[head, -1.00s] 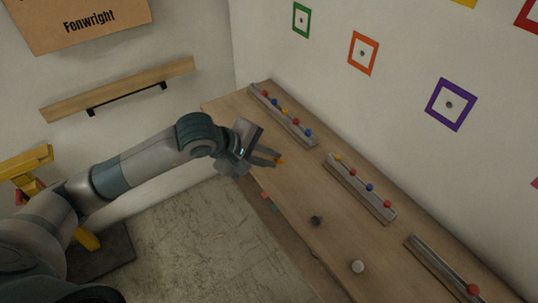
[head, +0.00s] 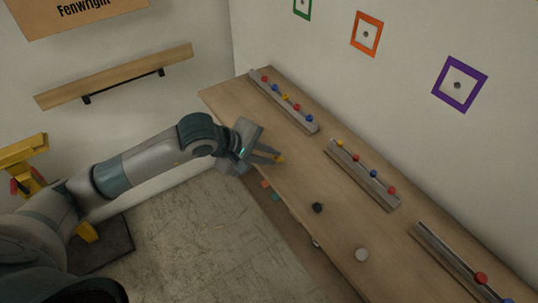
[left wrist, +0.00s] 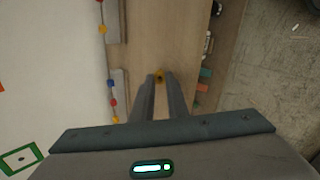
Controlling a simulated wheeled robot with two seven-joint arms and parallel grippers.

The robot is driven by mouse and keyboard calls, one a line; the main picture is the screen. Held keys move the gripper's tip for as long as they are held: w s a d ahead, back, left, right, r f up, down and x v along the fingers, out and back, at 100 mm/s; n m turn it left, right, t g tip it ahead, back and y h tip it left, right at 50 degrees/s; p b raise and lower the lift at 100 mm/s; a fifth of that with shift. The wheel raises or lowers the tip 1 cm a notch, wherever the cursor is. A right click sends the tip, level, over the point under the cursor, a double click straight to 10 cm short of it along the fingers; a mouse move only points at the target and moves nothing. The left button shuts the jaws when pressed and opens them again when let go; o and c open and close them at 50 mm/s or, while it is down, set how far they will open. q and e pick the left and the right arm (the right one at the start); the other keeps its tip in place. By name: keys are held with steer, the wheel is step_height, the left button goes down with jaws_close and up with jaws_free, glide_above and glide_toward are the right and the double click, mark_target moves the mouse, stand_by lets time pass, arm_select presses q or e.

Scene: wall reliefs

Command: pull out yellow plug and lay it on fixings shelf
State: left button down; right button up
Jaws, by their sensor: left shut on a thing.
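My left gripper (head: 275,157) is shut on a small yellow plug (head: 280,159), which sticks out at the fingertips over the near part of a long wooden surface (head: 285,185). The left wrist view also shows the yellow plug (left wrist: 159,73) between the fingertips of the left gripper (left wrist: 160,78). I cannot tell whether the plug touches the wood. Another wooden shelf (head: 115,76), bare on top, is fixed to the left wall on black brackets. No label shows which one is the fixings shelf. My right gripper is not in view.
Grey racks with coloured plugs stand along the wall side: a far one (head: 283,100), a middle one (head: 360,176) and a near one (head: 450,262). Coloured frames (head: 459,85) hang above.

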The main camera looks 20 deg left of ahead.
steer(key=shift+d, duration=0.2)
arm_select(q)
steer(key=c, duration=1.7)
jaws_free()
steer(key=shift+o, duration=0.2)
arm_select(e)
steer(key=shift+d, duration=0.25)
arm_select(q)
steer(key=shift+r, duration=0.1)
